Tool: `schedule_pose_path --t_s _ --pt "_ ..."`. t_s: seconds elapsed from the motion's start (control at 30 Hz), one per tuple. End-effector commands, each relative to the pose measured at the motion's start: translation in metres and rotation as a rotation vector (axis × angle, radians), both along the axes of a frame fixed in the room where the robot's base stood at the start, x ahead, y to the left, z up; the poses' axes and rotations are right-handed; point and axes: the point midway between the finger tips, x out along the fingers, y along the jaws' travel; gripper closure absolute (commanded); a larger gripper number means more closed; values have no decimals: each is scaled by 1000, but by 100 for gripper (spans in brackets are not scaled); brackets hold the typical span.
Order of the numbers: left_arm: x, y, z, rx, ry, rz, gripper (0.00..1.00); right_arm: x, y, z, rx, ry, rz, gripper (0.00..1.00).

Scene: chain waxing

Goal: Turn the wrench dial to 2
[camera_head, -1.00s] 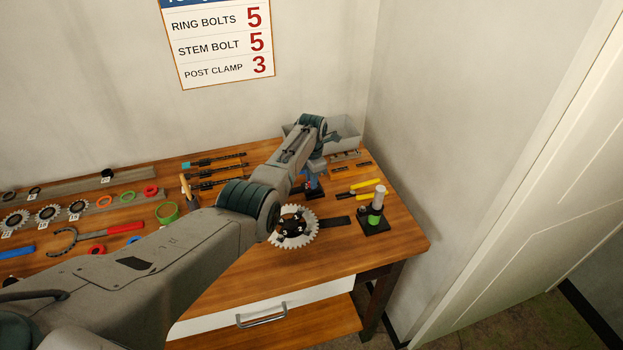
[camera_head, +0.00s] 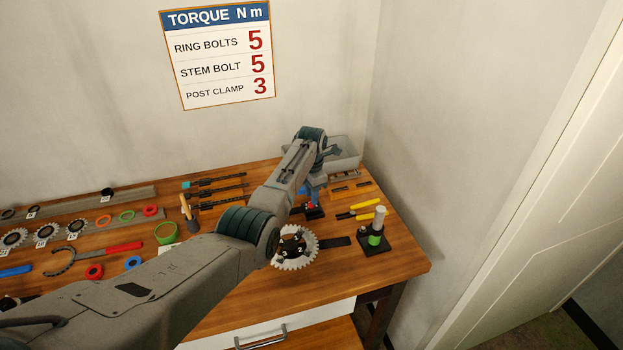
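My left arm reaches across the bench from the lower left, and its wrist and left gripper (camera_head: 318,178) are at the back right. The gripper is over a small blue and red item (camera_head: 311,206) on a dark base. The arm hides part of this item, and I cannot tell whether it is the wrench or whether the gripper touches it. The fingertips are too small and covered to tell open from shut. No wrench dial or its setting can be made out. My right gripper is not in view.
A toothed ring (camera_head: 296,262) with numbered bolts lies near the front edge. A black stand with a green and white post (camera_head: 376,236) is to its right. A grey bin (camera_head: 345,156) stands behind. A torque sign (camera_head: 217,55) reads 5, 5, 3.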

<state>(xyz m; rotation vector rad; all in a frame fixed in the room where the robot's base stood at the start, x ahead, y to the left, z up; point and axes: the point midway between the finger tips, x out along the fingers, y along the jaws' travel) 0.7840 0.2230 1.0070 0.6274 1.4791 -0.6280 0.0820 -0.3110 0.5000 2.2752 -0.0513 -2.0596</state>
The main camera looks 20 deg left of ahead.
Motion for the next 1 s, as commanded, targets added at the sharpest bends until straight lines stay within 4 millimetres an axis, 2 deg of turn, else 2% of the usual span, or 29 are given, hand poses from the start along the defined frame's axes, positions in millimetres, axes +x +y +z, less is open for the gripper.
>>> schedule_pose_path --t_s 0.3,0.43,0.6,1.0 --pt "1 0 58 0 -6 0 73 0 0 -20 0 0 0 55" --pt "1 0 74 0 -3 0 73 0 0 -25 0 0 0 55" --pt "0 0 82 0 -1 0 73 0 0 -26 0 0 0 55" --pt "1 0 84 0 -4 -5 73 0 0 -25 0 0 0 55"
